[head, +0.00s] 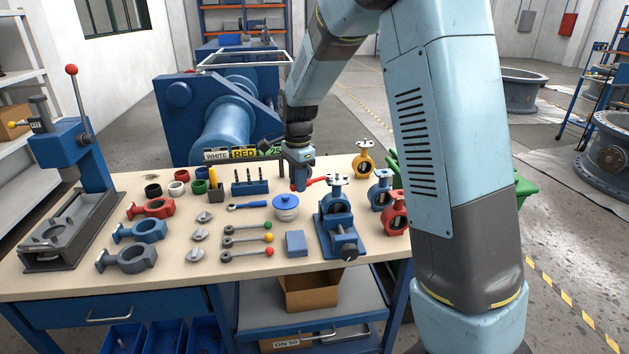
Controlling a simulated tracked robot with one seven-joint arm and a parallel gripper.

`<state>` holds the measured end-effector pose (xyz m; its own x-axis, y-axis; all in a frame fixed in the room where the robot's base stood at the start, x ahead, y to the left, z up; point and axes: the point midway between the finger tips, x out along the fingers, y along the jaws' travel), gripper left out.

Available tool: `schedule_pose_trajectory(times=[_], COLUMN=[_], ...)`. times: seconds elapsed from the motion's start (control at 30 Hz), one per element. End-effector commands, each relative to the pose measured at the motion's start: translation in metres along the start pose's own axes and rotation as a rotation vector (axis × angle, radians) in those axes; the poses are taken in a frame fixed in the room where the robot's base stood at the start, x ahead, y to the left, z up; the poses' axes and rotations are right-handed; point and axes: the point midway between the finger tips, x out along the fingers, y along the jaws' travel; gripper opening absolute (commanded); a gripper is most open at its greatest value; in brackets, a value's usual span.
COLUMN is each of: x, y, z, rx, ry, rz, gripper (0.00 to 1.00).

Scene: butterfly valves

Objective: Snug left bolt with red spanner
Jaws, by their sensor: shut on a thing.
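My gripper (299,186) points down over the back middle of the bench and is shut on the red spanner (317,181). The spanner's red handle reaches right from my gripper toward the top of the valve in the blue vise (344,236). That valve (336,204) stands upright with a pale metal flange (338,180) on top. The spanner's head is close to the left side of this flange; I cannot tell whether it touches the left bolt. The bolt itself is too small to make out.
A blue-lidded pot (286,207) stands left of the vise, with a blue spanner (247,206) beside it. Valve bodies, discs and levers with coloured knobs lie further left. Finished-looking valves (380,190) stand close to the right. An arbor press (75,160) fills the left end.

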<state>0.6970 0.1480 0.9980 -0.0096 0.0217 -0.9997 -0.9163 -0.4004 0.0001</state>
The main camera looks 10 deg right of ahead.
Motion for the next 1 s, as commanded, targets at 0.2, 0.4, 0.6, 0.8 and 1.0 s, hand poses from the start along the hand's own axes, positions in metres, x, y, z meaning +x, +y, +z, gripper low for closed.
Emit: schedule_pose_trajectory(times=[0.2, 0.4, 0.6, 0.8, 1.0], x=[-0.001, -0.001, -0.001, -0.001, -0.001], y=[-0.005, -0.005, -0.005, -0.011, -0.016], z=[0.001, 0.001, 0.001, 0.0, 0.0], rx=[0.029, 0.028, 0.032, 0.08, 0.132], ry=[0.0, 0.0, 0.0, 0.0, 0.0], rz=[-0.006, -0.006, -0.007, -0.008, -0.009], gripper=[0.0, 0.0, 0.0, 0.0, 0.0])
